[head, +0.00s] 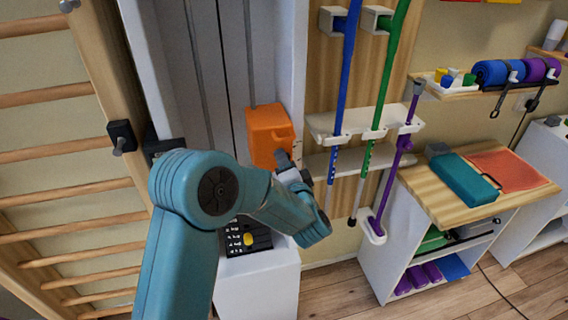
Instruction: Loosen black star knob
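An orange carriage block (268,132) sits on the tall white column unit with vertical metal rods. My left gripper (286,162) is at the lower right corner of this block, small and partly turned away behind my teal wrist. Dark parts show at the gripper's tip against the block. I cannot tell whether they are fingers or the black star knob, so the knob is not clearly made out. Whether the gripper is open or shut on something does not show. My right gripper is not in view.
A weight stack with a yellow pin (249,239) shows below my arm. Wooden wall bars (60,165) stand at left. Blue, green and purple poles (381,80) hang close by on a white rack (350,122). A wooden-topped shelf unit (440,190) with a teal case (463,179) stands at right.

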